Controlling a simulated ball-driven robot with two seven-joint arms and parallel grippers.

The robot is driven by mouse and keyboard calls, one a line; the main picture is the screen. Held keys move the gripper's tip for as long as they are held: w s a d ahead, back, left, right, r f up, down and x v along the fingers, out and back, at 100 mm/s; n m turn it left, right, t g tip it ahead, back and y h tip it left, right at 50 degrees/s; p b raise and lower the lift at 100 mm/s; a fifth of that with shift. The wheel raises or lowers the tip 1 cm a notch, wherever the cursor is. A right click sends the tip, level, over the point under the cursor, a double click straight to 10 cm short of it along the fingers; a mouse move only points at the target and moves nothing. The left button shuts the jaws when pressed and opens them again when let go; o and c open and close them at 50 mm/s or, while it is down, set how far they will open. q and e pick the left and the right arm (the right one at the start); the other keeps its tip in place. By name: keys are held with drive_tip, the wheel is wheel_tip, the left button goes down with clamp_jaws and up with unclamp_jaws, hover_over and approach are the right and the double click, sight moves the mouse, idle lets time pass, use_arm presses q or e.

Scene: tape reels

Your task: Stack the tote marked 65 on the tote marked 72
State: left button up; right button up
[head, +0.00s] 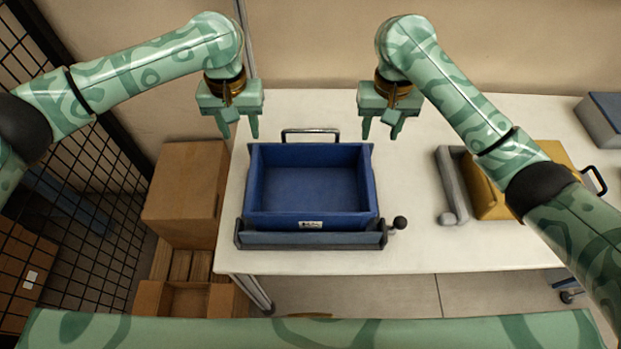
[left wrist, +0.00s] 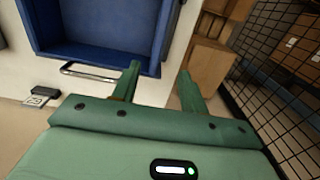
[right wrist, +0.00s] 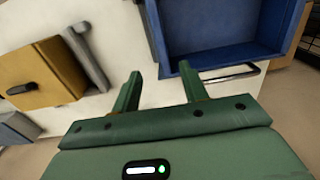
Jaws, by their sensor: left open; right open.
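A blue open-topped tote (head: 311,188) stands on the white table with a metal handle on its far side and a small label on its near side too small to read. It looks empty. A yellow tote (head: 486,190) with a dark handle is at the right, partly hidden by my right arm; no number shows. My left gripper (head: 238,130) is open above the blue tote's far left corner. My right gripper (head: 380,132) is open above its far right corner. The blue tote shows in the left wrist view (left wrist: 100,42) and the right wrist view (right wrist: 225,55). Both grippers are empty.
A low grey rail with a dark knob (head: 400,222) lies along the blue tote's near side. A grey bar (head: 451,190) lies left of the yellow tote. A grey box with a blue top (head: 604,118) is at the far right. Cardboard boxes (head: 185,195) and a mesh fence stand left.

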use_arm(q)
drive_tip(key=s, duration=0.2)
use_arm(e)
drive_tip(key=s, duration=0.2)
use_arm(q)
approach(252, 175)
use_arm(e)
approach(369, 175)
use_arm(q)
wheel_tip(369, 175, down, 9)
drive_tip(key=shift+s+f, duration=0.1)
drive_tip(key=shift+f, duration=0.05)
use_arm(e)
wheel_tip(369, 175, down, 10)
drive_tip(key=shift+s+r, duration=0.1)
drive_tip(key=shift+r, duration=0.05)
use_arm(q)
drive_tip(key=shift+s+f, duration=0.15)
drive_tip(key=shift+f, duration=0.35)
use_arm(e)
drive_tip(key=shift+s+f, duration=0.15)
drive_tip(key=shift+f, duration=0.35)
use_arm(q)
drive_tip(key=shift+c, duration=0.3)
use_arm(e)
drive_tip(key=shift+c, duration=0.3)
use_arm(q)
clamp_jaws()
use_arm(e)
clamp_jaws()
